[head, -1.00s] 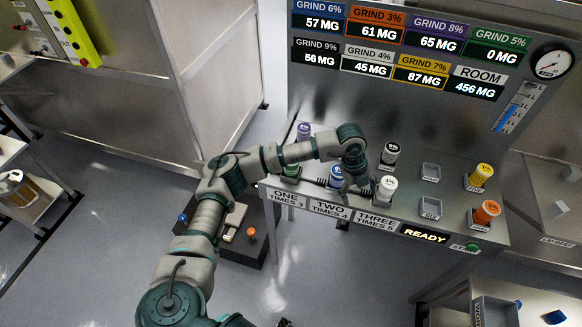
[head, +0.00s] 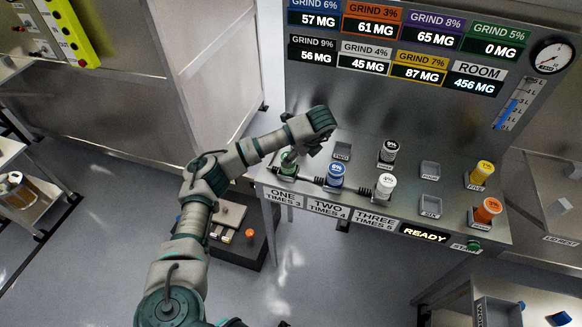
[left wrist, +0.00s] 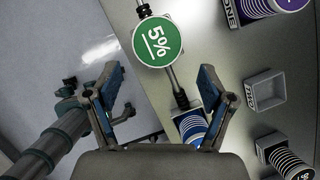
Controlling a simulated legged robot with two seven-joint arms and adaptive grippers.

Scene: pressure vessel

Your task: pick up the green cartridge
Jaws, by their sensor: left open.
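The green cartridge (head: 287,168) stands at the left front of the metal panel, partly hidden by my arm in the head view. In the left wrist view its round green top marked 5% (left wrist: 158,42) faces the camera, ahead of and between the fingertip lines. My left gripper (left wrist: 157,82) is open, with its two fingers apart and nothing between the tips.
A blue cartridge (head: 336,174) and a white one (head: 385,185) stand to the right along the front. A black one (head: 389,151) is behind. An empty socket (head: 342,150) lies behind the blue one. A purple cartridge (left wrist: 270,5) shows in the left wrist view.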

